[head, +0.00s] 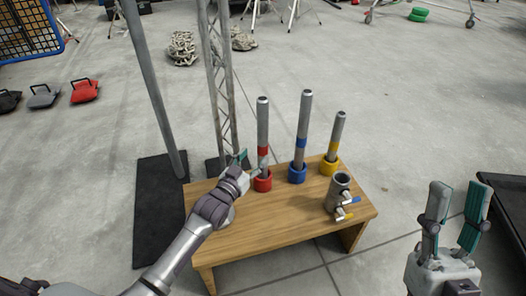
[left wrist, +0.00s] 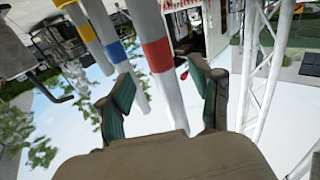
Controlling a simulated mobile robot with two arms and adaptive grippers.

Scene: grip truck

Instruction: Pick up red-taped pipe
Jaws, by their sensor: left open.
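The red-taped pipe (head: 262,119) is grey metal with a red band and stands upright in a red holder (head: 263,181) on the wooden bench. My left gripper (head: 249,167) is at its left side, near the red band. In the left wrist view the pipe's red band (left wrist: 157,55) appears between the parted, green-padded fingers of my left gripper (left wrist: 165,83). The fingers are open, and I cannot tell whether they touch the pipe. My right gripper (head: 460,195) is open and empty, to the right of the bench.
A blue-taped pipe (head: 304,119) and a yellow-taped pipe (head: 337,130) stand in matching holders to the right. A grey metal fitting with valve handles (head: 338,190) stands on the bench (head: 265,243). A lattice truss (head: 221,80) and a grey pole (head: 152,85) rise on the left.

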